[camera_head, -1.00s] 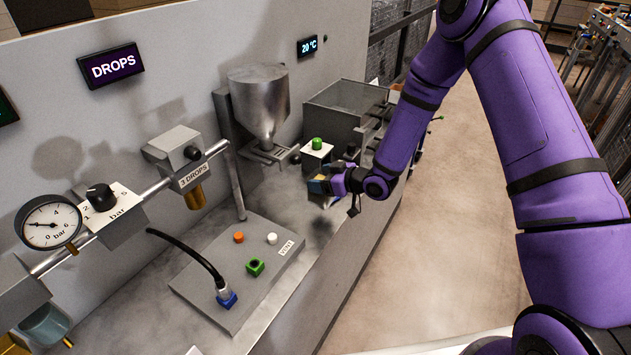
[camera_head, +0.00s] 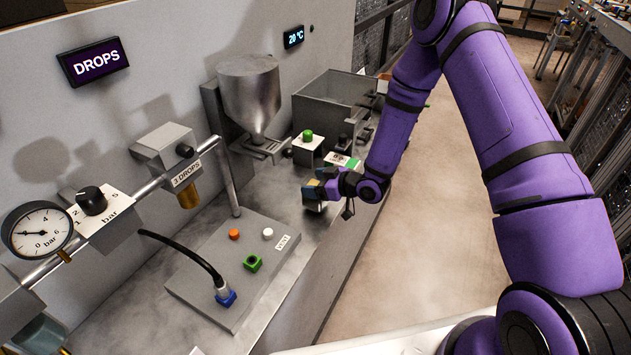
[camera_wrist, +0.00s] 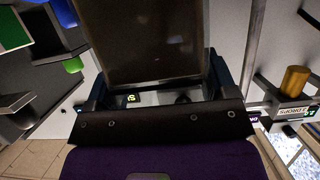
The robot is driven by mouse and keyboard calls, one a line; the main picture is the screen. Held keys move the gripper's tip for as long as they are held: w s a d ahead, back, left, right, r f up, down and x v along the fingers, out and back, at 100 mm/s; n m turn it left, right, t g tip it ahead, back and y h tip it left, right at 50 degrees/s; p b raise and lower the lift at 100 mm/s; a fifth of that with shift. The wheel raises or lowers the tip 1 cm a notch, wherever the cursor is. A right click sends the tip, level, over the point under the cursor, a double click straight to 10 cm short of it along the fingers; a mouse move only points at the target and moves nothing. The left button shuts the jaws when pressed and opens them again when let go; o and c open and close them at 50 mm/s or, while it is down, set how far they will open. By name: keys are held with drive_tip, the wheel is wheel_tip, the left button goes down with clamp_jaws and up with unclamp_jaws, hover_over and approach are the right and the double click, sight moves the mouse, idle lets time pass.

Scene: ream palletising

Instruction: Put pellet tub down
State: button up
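My gripper (camera_head: 322,187) is low over the bench top, in front of the grey box with the green button. It is shut on the pellet tub (camera_wrist: 150,45), which shows in the wrist view as a dark, brownish, see-through box between the two dark blue fingers. In the head view only a small grey part of the tub (camera_head: 314,206) shows, below the yellow and blue fingertips. The fingers hide the rest. I cannot tell whether the tub's base touches the bench.
A metal hopper (camera_head: 250,95) stands behind the gripper, to its left. The button box (camera_head: 308,150) and an open grey bin (camera_head: 335,100) are behind it. A grey plate with coloured ports (camera_head: 235,265) lies at front left. The bench edge is close on the right.

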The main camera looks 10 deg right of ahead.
drive_tip(key=o, duration=0.3)
drive_tip(key=shift+r, duration=0.5)
drive_tip(key=v, duration=1.2)
drive_tip(key=shift+r, duration=0.1)
